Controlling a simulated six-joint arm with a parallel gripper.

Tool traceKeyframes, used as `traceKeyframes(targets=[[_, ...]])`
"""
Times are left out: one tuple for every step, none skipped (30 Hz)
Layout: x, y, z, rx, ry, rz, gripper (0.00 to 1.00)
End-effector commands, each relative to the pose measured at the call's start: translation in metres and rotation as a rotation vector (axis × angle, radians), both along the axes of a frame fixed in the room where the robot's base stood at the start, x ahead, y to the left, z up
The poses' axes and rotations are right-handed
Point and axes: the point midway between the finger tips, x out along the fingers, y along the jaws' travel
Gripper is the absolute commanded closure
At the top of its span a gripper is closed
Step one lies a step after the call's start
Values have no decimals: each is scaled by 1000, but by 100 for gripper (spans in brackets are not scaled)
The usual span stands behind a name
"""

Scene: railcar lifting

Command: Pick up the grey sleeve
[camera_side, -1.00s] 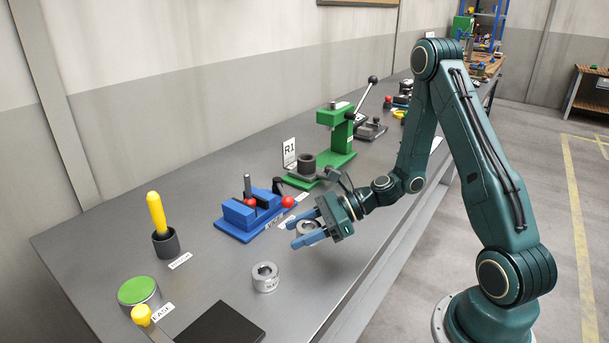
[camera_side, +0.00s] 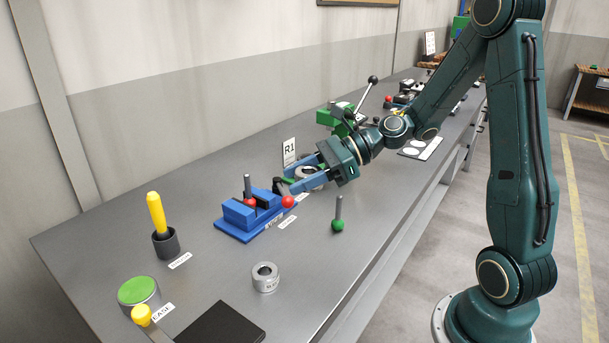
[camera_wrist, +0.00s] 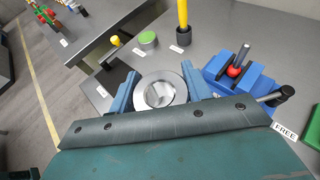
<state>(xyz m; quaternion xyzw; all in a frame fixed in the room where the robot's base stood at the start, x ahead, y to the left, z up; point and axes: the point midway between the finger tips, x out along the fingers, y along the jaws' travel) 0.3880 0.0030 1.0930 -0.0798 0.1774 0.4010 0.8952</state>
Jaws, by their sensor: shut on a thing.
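The grey sleeve (camera_wrist: 181,89) is a light metal ring held between the two fingers of my gripper (camera_wrist: 160,92) in the wrist view. In the side view the sleeve (camera_side: 308,173) shows partly between the blue fingers of my gripper (camera_side: 304,176), which are shut on it. It appears raised above the bench, behind and right of the blue vise (camera_side: 241,222). The fingers hide part of its wall.
A second grey ring (camera_side: 265,282) stands on the bench (camera_side: 205,295). The green press (camera_side: 340,118) is behind my gripper. A green-knobbed pin (camera_side: 338,224) stands to the right. A yellow handle (camera_side: 156,213) stands in a dark cup.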

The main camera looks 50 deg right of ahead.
Motion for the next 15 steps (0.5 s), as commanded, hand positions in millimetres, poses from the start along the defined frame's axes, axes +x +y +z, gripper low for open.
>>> traceKeyframes(targets=[[0, 0, 5, -1, -3, 0, 84], [0, 0, 6, -1, -2, 0, 84], [0, 0, 8, -1, -3, 1, 84], [0, 0, 9, 0, -2, 1, 84], [0, 0, 10, -1, -1, 1, 84], [0, 0, 11, -1, -1, 0, 84], [0, 0, 12, 0, 0, 0, 84], [0, 0, 12, 0, 0, 0, 84], [0, 0, 13, 0, 0, 0, 84], [0, 0, 13, 0, 0, 0, 84], [0, 0, 13, 0, 0, 0, 84], [0, 0, 13, 0, 0, 0, 84], [0, 0, 13, 0, 0, 0, 84], [0, 0, 13, 0, 0, 0, 84], [0, 0, 13, 0, 0, 0, 84]])
